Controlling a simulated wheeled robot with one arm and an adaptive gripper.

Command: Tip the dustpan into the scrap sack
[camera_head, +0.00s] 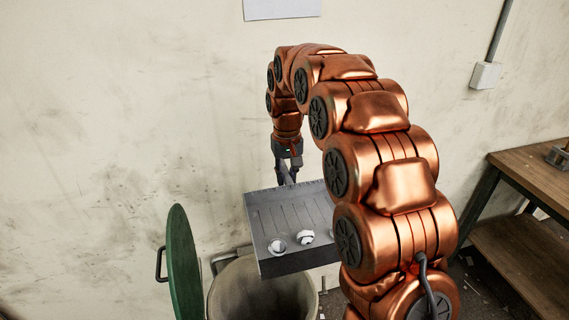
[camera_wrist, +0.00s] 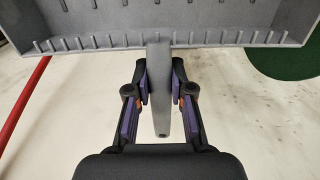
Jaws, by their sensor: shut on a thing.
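The grey dustpan (camera_head: 275,217) hangs in the air over the sack's open mouth in the head view. Crumpled white scraps (camera_head: 306,238) lie on its ribbed floor near the front lip. My gripper (camera_head: 287,168) is shut on the dustpan's handle at the back; the wrist view shows the handle (camera_wrist: 160,88) between the two fingers. The dustpan's rear edge also shows in the wrist view (camera_wrist: 90,42). The scrap sack (camera_head: 235,290) is an open, pale round container below the pan, partly hidden by it.
A green round lid (camera_head: 182,262) with a dark handle stands upright at the sack's left. A wooden workbench (camera_head: 540,178) with a lower shelf stands at the right. A wall runs close behind. A red bar (camera_wrist: 22,105) shows at left in the wrist view.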

